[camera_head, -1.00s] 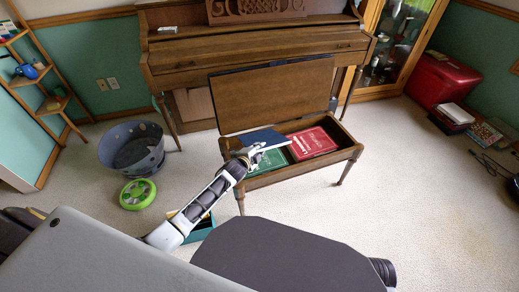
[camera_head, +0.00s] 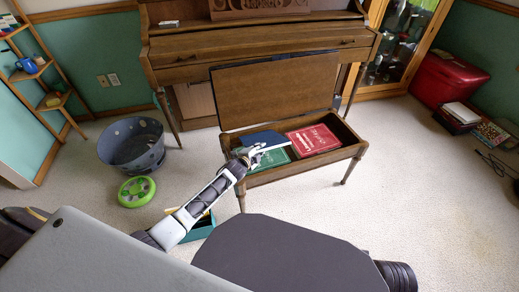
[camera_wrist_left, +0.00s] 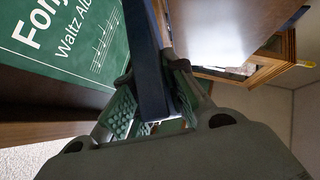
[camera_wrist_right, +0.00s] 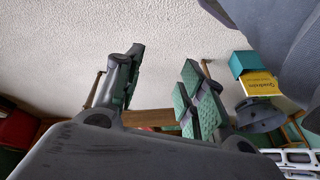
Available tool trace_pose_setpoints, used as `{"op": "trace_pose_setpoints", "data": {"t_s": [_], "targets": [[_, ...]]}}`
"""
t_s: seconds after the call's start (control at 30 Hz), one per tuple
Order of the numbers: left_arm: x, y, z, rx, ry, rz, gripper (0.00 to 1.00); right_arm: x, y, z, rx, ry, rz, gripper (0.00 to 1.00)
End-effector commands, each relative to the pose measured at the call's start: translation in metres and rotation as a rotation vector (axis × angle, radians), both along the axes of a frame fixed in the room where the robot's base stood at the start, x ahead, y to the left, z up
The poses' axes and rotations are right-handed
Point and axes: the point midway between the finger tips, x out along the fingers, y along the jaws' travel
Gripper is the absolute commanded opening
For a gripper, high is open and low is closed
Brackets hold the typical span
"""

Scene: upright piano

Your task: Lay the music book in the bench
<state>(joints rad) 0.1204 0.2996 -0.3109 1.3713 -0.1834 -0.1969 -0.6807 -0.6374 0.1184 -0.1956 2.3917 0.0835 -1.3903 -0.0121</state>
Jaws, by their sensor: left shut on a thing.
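The wooden bench (camera_head: 300,168) stands in front of the piano with its lid (camera_head: 275,90) raised and leaning back. Inside lie a green book (camera_head: 272,160) at left and a red book (camera_head: 313,140) at right. My left gripper (camera_head: 245,156) is shut on a dark blue book (camera_head: 266,138), above the left part of the bench. In the left wrist view the blue book (camera_wrist_left: 148,60) shows edge-on between the fingers, with the green book (camera_wrist_left: 65,40) beside it. My right gripper (camera_wrist_right: 160,75) is open and empty; it is not made out in the head view.
The upright piano (camera_head: 250,44) stands behind the bench. A grey tub (camera_head: 132,146) and a green ring-shaped thing (camera_head: 136,192) are on the carpet at left. A teal box (camera_head: 200,232) is near my left arm.

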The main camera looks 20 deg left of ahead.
Motion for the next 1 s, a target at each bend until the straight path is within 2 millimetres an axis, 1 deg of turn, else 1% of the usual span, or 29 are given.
{"op": "trace_pose_setpoints", "data": {"t_s": [0.07, 0.4, 0.6, 1.0], "targets": [[0.001, 0.0, -0.003, 0.0, -0.002, 0.0, 0.0, -0.002, 0.001, -0.003, 0.006, -0.004, 0.001, 0.4], [0.004, 0.002, -0.015, 0.0, -0.004, -0.001, 0.0, 0.006, 0.008, -0.019, 0.04, -0.045, -0.003, 0.4], [0.004, 0.003, -0.02, 0.0, -0.004, -0.001, 0.0, 0.007, 0.011, -0.031, 0.053, -0.051, -0.008, 0.4], [0.005, 0.003, -0.021, 0.0, -0.003, -0.001, 0.0, 0.004, 0.013, -0.034, 0.065, -0.052, -0.014, 0.4]]}}
